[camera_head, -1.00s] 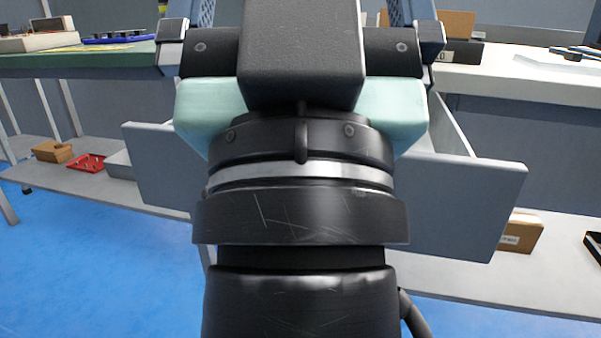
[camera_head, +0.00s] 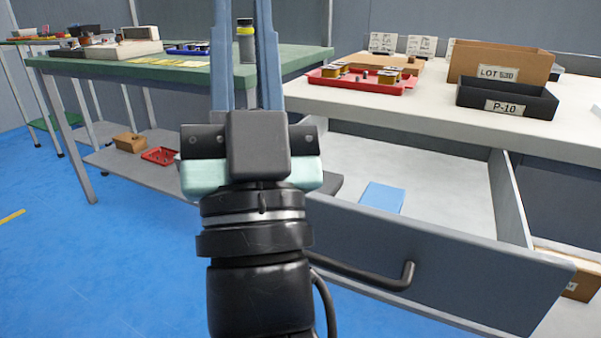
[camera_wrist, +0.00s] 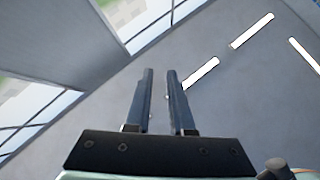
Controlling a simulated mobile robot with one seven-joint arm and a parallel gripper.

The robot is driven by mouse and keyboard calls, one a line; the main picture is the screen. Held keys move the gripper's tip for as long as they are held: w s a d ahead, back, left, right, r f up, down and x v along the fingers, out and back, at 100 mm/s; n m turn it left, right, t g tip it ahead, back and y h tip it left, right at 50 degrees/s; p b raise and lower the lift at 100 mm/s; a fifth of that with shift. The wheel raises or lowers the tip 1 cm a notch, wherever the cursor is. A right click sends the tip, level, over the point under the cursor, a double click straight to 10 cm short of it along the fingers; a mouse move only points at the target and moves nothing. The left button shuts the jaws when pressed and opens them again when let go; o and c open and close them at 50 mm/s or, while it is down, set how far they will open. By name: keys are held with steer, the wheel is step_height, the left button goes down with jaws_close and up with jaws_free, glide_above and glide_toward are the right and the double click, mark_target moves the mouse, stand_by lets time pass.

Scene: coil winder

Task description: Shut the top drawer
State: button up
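The top drawer (camera_head: 440,265) under the pale bench is pulled well out. Its grey front panel faces me, with a dark bar handle (camera_head: 385,280) near its lower middle. A blue flat block (camera_head: 382,197) lies inside the drawer. My gripper (camera_head: 245,8) points upward at the drawer's left end and hides part of that end. Its fingers stand apart with nothing between them, and they rise past the bench height. In the wrist view, my gripper (camera_wrist: 160,73) shows a narrow empty gap against the ceiling. I cannot tell whether my arm touches the drawer front.
The pale bench top (camera_head: 440,118) carries a red tray (camera_head: 365,84), a black P-10 bin (camera_head: 507,97) and a brown LOT bin (camera_head: 500,64). A green-topped table (camera_head: 140,68) stands to the left, with a shelf below. Blue floor (camera_head: 90,260) is clear at lower left.

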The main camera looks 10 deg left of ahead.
steer(key=a+m+p, duration=0.2)
steer(key=w+a+m+p, duration=0.1)
steer(key=a+m+p, duration=0.1)
steer(key=p, duration=0.1)
steer(key=a+m+p, duration=0.2)
steer(key=shift+w+a+r+h+p, duration=0.15)
steer(key=shift+a+r+h+p, duration=0.15)
steer(key=shift+p, duration=0.05)
jaws_close()
steer(key=s+a+f+m+g+h+p, duration=0.1)
steer(key=s+f+m+g+h+p, duration=0.1)
steer(key=f+m+h+p, duration=0.5)
steer(key=s+a+f+m+g+h+p, duration=0.2)
steer(key=f+m+h+p, duration=0.2)
steer(key=f+m+p, duration=0.35)
steer(key=s+d+f+m+g+h+p, duration=0.3)
steer(key=s+f+g+p, duration=0.25)
steer(key=s+f, duration=0.3)
steer(key=b+x, duration=0.1)
steer(key=x, duration=1.3)
steer(key=shift+w+t+b, duration=0.35)
steer(key=shift+w+b, duration=0.05)
